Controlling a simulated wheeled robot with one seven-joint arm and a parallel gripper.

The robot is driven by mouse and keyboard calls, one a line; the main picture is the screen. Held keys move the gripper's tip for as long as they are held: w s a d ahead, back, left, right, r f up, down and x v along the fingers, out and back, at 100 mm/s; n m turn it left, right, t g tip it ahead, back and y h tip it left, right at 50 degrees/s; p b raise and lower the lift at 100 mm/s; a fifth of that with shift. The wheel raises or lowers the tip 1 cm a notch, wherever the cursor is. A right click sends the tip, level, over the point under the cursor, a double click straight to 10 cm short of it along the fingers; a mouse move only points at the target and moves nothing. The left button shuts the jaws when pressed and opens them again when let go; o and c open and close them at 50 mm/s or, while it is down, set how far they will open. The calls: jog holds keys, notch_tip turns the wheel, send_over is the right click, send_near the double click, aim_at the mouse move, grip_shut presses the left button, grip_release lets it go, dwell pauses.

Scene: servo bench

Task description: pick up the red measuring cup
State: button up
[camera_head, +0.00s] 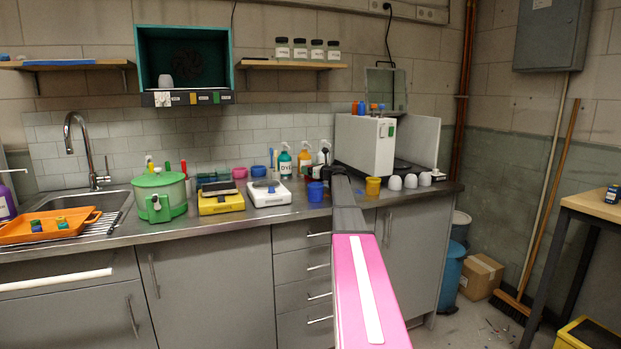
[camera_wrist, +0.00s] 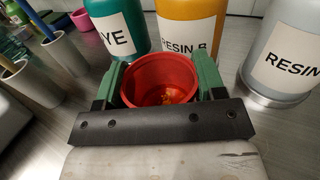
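The red measuring cup (camera_wrist: 160,82) shows in the wrist view, upright or nearly so, with its open top toward the camera and some yellowish specks inside. The green fingers of my gripper (camera_wrist: 158,78) stand on its left and right sides, very close to its wall. I cannot tell whether they press on it or whether the cup rests on the bench. In the head view my gripper (camera_head: 325,172) is over the back part of the counter, and the red cup cannot be made out there behind my arm.
Just behind the cup stand a teal dye bottle (camera_wrist: 117,30), an orange resin bottle (camera_wrist: 190,22) and a grey resin bottle (camera_wrist: 285,60). A white machine (camera_head: 364,145) stands behind.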

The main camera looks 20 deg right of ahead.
jog(key=c, duration=0.4)
jog(key=shift+r, duration=0.2)
jog(key=shift+a+r, duration=0.1)
jog(key=shift+r, duration=1.85)
jog(key=s+a+r, duration=0.6)
jog(key=a, duration=0.3)
jog(key=shift+s+a+r, duration=0.15)
jog(key=shift+a+r, duration=0.1)
jog(key=shift+r, duration=0.1)
dwell(1.7)
